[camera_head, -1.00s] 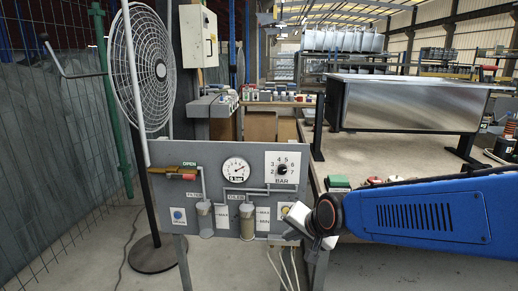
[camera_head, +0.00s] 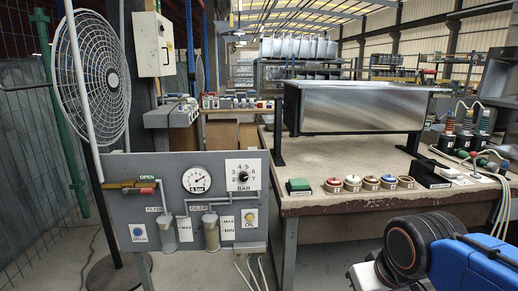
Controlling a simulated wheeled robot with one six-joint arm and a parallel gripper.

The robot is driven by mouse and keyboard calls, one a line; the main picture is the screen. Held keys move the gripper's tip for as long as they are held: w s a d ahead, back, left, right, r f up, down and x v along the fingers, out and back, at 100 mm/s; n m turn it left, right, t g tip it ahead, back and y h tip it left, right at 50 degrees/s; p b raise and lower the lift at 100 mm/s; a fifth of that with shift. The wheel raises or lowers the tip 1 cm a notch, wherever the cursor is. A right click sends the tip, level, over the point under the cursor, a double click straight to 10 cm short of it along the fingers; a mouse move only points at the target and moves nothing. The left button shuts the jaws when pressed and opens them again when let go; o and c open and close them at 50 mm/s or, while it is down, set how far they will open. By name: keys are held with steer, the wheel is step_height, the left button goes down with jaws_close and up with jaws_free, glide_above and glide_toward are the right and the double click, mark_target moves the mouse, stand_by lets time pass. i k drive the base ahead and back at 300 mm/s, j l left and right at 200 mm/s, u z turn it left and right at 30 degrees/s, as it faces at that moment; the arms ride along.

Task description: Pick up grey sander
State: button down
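I cannot make out a grey sander for certain in this view. Small hose-fed tools (camera_head: 482,161) with red and green ends lie at the right of the workbench, too small to identify. My blue arm with its black, orange-ringed joint is at the lower right, in front of the bench. A grey metal part at its end, probably my gripper (camera_head: 366,277), shows at the bottom edge. Its fingers are hidden or out of frame, so I cannot tell whether it is open or holds anything.
The workbench (camera_head: 350,207) carries a green button box (camera_head: 299,186), several round coloured buttons and a black box (camera_head: 431,174). A metal-sided rack (camera_head: 355,108) stands on it. A grey air-control panel (camera_head: 190,220) and a fan (camera_head: 92,77) stand at left. My arm hides the lower right.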

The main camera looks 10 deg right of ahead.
mark_target(466, 128)
steer(key=z, duration=1.5)
